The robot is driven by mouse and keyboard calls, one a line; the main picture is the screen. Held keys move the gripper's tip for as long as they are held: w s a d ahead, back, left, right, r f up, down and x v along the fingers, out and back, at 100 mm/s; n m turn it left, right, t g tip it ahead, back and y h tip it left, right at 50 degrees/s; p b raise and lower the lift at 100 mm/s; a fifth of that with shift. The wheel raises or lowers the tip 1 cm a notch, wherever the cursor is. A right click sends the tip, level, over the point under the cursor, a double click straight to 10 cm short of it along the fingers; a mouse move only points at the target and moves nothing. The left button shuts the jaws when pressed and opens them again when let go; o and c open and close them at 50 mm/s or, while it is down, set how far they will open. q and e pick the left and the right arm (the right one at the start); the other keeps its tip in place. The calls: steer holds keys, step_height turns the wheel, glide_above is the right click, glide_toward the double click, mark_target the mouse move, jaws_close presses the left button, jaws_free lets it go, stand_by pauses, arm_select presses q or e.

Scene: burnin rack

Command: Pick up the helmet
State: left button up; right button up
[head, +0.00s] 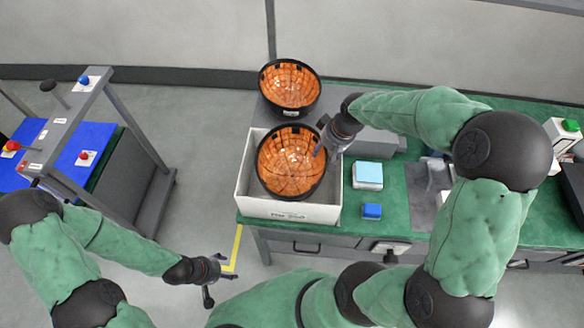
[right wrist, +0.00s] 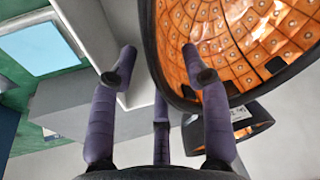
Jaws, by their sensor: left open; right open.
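An orange-lined helmet with a black rim (head: 291,162) sits open side up in a white box (head: 290,208) at the table's left end. A second, similar helmet (head: 290,87) lies behind the box. My right gripper (head: 322,146) is open at the right rim of the boxed helmet. In the right wrist view, that helmet's rim and orange inside (right wrist: 240,45) fill the upper right. One finger of the gripper (right wrist: 158,70) overlaps the orange inside and another lies outside the rim; contact cannot be told. My left gripper (head: 210,280) is open and empty, low over the floor.
A grey cart with blue panels (head: 85,150) stands at the left. Grey floor (head: 205,130) is free between cart and table.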

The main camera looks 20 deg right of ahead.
steer(key=x, duration=0.3)
steer(key=shift+r, duration=0.15)
jaws_close()
